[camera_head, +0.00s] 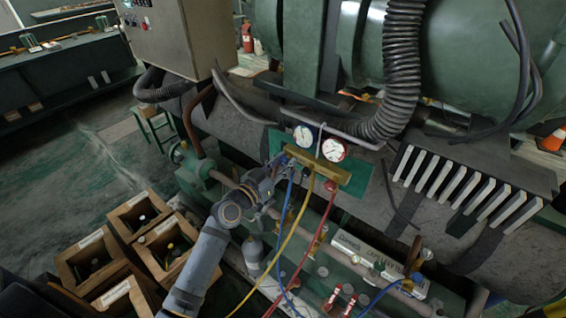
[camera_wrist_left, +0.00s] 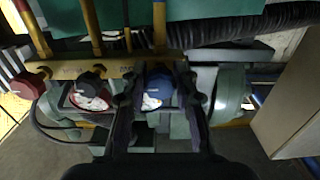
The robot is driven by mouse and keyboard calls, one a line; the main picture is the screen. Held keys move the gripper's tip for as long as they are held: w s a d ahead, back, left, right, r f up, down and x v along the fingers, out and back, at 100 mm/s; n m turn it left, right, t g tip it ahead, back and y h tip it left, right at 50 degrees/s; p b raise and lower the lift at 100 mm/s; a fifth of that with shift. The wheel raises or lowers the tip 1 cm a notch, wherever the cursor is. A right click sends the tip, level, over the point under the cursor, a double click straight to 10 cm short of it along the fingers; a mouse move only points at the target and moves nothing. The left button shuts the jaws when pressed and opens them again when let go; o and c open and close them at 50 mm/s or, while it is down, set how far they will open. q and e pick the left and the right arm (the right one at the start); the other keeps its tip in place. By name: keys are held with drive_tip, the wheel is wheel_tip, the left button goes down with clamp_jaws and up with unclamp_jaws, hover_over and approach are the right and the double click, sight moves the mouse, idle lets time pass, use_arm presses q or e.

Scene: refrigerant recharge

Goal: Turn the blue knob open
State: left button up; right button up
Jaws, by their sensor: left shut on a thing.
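The blue knob (camera_wrist_left: 158,80) shows between the two fingers of my left gripper (camera_wrist_left: 157,92) in the left wrist view. The fingers are shut on it, one on each side, and cover its edges. In the head view my left gripper (camera_head: 278,168) reaches from the lower left to the left end of the yellow gauge manifold (camera_head: 318,166). There the knob is hidden by the gripper. My right gripper is not in view.
Two round gauges, one with blue marking (camera_head: 303,136) and one red (camera_head: 333,148), stand above the manifold. A red knob (camera_wrist_left: 28,86) is at its other end. Yellow, red and blue hoses hang below. Wooden crates (camera_head: 140,214) stand on the floor at left.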

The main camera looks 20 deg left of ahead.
use_arm(q)
clamp_jaws()
drive_tip(key=shift+n, duration=0.7)
drive_tip(key=n, duration=0.3)
drive_tip(key=shift+d, duration=0.1)
drive_tip(key=n+p, duration=0.1)
drive_tip(key=n, duration=0.4)
drive_tip(key=shift+r, duration=0.1)
drive_tip(key=n+p, duration=0.1)
drive_tip(key=n, duration=0.4)
drive_tip(key=shift+r, duration=0.1)
drive_tip(key=n+p, duration=0.1)
drive_tip(key=n, duration=0.3)
drive_tip(key=shift+n+p, duration=0.45)
drive_tip(key=shift+n, duration=0.45)
